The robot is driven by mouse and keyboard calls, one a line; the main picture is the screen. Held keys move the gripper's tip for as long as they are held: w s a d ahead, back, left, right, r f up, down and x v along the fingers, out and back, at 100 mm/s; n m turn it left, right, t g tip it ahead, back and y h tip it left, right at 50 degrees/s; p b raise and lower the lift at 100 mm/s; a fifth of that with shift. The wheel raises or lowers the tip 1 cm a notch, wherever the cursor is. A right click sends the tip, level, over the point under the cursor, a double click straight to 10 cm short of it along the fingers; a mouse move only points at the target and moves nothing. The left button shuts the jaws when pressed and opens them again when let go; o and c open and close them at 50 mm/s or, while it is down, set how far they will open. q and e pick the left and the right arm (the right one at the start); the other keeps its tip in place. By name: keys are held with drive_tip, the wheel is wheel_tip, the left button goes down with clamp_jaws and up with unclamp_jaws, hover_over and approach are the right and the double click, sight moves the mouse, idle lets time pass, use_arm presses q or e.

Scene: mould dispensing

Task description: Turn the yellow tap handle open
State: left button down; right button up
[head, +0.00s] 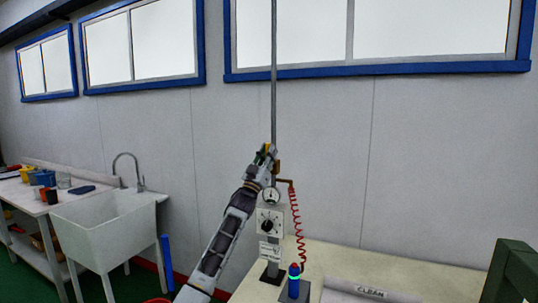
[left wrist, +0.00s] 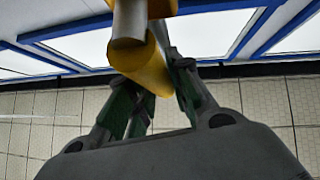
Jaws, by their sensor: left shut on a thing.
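My left gripper (head: 265,155) is raised against the grey vertical pipe, above the dispensing unit (head: 270,220). In the left wrist view my left gripper (left wrist: 155,95) has its green-padded fingers on both sides of the yellow tap handle (left wrist: 140,68) and is shut on it. The handle sits by a grey metal pipe (left wrist: 130,22). In the head view the handle (head: 267,147) is mostly hidden behind the fingers, so its turn angle is hard to tell. My right gripper is out of view.
A round gauge (head: 271,195) and a red coiled hose (head: 297,215) are close below the gripper. A white sink (head: 103,225) stands at left.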

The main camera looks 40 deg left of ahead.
use_arm(q)
drive_tip(key=c, duration=1.3)
unclamp_jaws()
drive_tip(key=v, duration=1.2)
drive_tip(key=shift+s+f, duration=0.1)
